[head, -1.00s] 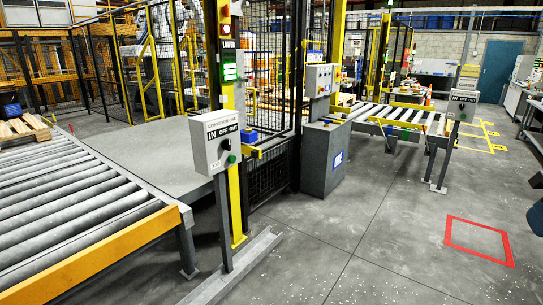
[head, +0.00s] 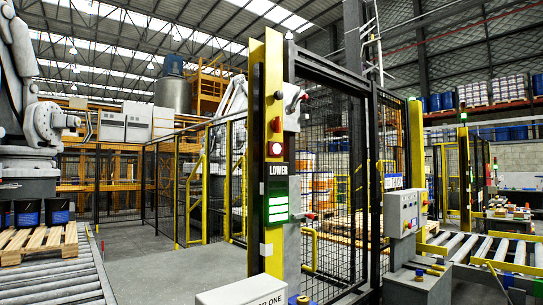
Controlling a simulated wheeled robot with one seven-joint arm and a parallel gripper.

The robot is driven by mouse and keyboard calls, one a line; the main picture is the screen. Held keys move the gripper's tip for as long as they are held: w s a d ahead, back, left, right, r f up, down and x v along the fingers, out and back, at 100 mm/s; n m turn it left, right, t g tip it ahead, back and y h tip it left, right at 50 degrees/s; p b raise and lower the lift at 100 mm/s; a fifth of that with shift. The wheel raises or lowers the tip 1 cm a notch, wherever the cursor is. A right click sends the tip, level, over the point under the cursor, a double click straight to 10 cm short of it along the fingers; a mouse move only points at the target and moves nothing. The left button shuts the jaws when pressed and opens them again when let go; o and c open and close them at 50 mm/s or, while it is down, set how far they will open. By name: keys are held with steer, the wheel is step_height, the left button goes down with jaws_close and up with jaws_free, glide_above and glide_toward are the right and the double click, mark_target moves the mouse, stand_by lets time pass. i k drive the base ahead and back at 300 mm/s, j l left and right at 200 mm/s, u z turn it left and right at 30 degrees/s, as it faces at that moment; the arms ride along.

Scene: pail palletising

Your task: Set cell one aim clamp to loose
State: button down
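A yellow post (head: 274,150) stands near the centre, with a dark channel on its left face. It carries a sign reading LOWER (head: 278,170) above a panel with lit green bars (head: 278,200), and a lit red lamp (head: 275,149). My gripper is not in view.
Black mesh fencing (head: 335,150) stands right behind the post. A roller conveyor (head: 50,285) with a pallet (head: 40,243) of dark pails is at left. A white control box (head: 245,292) is low in front. Another control box (head: 403,213) and conveyor (head: 490,250) are at right.

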mark_target(276, 124)
steer(key=i+l+u, duration=0.3)
steer(key=i, duration=0.2)
steer(key=i+l+u, duration=0.2)
steer(key=i+u, duration=0.15)
steer(key=i, duration=0.2)
steer(key=i+l+u, duration=0.3)
steer(key=i+l, duration=0.1)
steer(key=i, duration=0.05)
